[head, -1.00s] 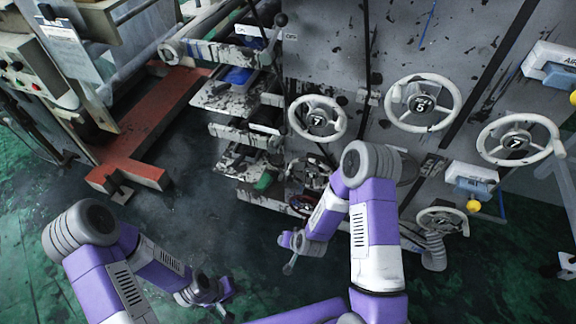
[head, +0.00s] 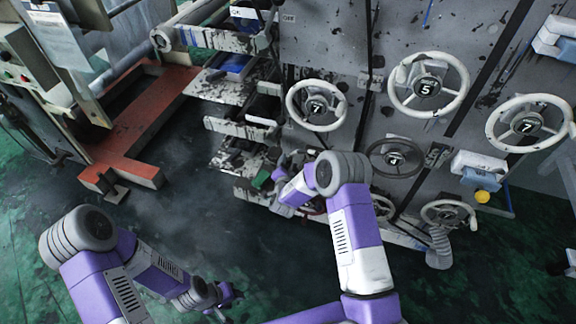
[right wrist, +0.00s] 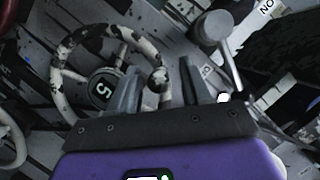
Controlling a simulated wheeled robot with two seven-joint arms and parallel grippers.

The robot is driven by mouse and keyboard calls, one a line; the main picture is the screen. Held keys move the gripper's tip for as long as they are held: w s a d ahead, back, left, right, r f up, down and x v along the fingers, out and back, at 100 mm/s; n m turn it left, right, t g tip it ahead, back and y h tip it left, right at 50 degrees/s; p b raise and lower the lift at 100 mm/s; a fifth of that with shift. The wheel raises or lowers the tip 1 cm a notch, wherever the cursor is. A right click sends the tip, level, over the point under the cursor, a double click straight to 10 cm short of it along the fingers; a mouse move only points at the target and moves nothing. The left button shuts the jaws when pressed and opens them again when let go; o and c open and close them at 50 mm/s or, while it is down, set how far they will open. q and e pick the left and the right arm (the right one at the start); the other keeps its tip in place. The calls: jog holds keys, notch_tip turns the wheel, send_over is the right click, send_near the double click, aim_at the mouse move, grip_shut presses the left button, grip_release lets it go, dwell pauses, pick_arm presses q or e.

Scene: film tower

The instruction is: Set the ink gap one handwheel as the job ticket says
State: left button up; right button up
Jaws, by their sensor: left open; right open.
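White handwheels with black number dials are on the grey machine side: an upper left one (head: 291,103) reads 7, an upper middle one (head: 463,88) reads 5, a right one (head: 570,122) reads 7. A dark wheel (head: 395,158) seems to read 4. I cannot read which is ink gap one. In the right wrist view a black-and-white patchy handwheel (right wrist: 59,88) has a dial reading 5. My right gripper (right wrist: 158,85) is open, with that wheel's near rim between its fingers in the picture; contact is unclear. My left gripper (head: 226,300) is open, low and away from the wheels.
A lever with a grey knob (right wrist: 212,27) stands close beside my right fingers. Stepped trays (head: 222,84) jut out left of the wheels. A paper sheet (head: 55,40), its text unreadable, hangs at the upper left. A red floor beam (head: 150,115) lies left; the dark floor before it is clear.

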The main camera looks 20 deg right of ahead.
jog(key=shift+w+d+f, duration=0.15)
jog(key=shift+w, duration=0.3)
jog(key=shift+c, duration=0.3)
grip_shut()
